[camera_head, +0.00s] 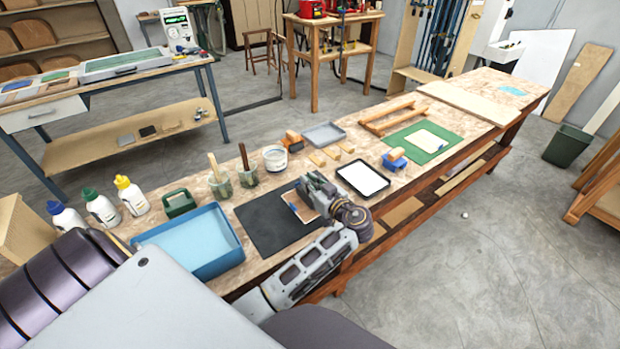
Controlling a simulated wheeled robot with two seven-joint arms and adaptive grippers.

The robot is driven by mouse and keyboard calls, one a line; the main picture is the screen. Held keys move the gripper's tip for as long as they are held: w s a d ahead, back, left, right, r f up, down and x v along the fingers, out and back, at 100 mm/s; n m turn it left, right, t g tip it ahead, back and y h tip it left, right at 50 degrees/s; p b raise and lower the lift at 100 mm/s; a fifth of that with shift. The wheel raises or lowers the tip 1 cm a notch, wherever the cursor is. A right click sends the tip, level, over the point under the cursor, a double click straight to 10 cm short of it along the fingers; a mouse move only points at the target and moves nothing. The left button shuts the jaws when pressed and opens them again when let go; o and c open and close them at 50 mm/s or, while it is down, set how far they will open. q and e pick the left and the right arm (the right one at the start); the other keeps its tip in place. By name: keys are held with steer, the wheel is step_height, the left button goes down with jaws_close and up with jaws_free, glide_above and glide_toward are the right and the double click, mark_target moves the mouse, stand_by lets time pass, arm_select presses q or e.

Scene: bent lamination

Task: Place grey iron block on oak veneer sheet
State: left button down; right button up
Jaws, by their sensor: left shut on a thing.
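The oak veneer sheet (294,202) is a small brown piece lying on the black mat (262,228) in the middle of the bench. My left gripper (309,190) is over this sheet and hides part of it. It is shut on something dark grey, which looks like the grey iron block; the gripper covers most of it. I cannot tell whether the block touches the sheet. My right gripper is not in view.
A blue tray (237,252) stands left of the mat, near several glue bottles (132,196). Brush pots (221,188) and a white tub (275,158) stand behind the mat. A black-framed white panel (362,179) lies to its right, before a green mat (440,155).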

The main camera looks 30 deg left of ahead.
arm_select(q)
steer(key=c, duration=1.7)
jaws_free()
steer(key=shift+f, duration=0.15)
steer(key=shift+o, duration=1.1)
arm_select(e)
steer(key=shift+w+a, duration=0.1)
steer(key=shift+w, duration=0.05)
